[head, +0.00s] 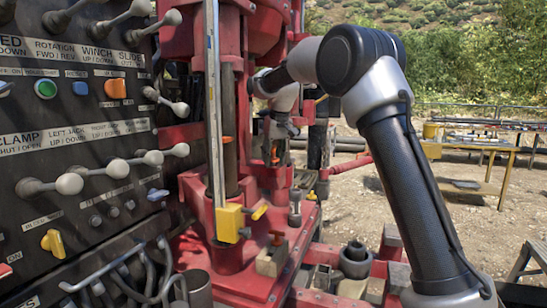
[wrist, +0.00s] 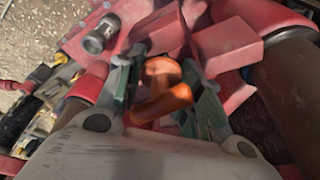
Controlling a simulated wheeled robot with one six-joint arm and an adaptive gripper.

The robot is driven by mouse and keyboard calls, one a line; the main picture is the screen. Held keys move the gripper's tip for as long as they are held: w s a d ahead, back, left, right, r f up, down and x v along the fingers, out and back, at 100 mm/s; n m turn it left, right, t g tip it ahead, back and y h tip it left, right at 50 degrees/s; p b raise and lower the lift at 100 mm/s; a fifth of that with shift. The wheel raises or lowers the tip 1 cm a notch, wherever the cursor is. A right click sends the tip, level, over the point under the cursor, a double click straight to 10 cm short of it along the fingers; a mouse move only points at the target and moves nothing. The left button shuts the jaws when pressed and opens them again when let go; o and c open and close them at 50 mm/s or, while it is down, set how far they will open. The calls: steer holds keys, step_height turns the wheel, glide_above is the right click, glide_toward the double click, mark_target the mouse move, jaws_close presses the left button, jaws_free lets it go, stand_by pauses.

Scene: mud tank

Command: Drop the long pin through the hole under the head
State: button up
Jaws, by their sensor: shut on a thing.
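In the wrist view my gripper (wrist: 166,92) has its two dark green-padded fingers on either side of an orange handle (wrist: 168,102), which looks like the top of the long pin. The gripper is shut on it. The pin's shaft is hidden below the handle. The red drill mast and head (head: 235,40) stand upright left of my gripper. The hole under the head cannot be made out.
A black control panel (head: 60,130) with several levers fills the left. A yellow block (head: 230,223) sits low on the mast. Red blocks (wrist: 225,42) crowd the gripper. A table (head: 480,150) is far right.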

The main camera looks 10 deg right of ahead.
steer(key=shift+s+f, duration=0.15)
steer(key=shift+f, duration=0.4)
steer(key=shift+s+f, duration=0.15)
steer(key=shift+f, duration=0.35)
steer(key=o, duration=1.2)
steer(key=shift+w+f, duration=0.1)
steer(key=shift+w, duration=0.1)
steer(key=v, duration=1.2)
steer(key=shift+w+r, duration=0.2)
steer(key=shift+r, duration=0.2)
steer(key=shift+w, duration=0.1)
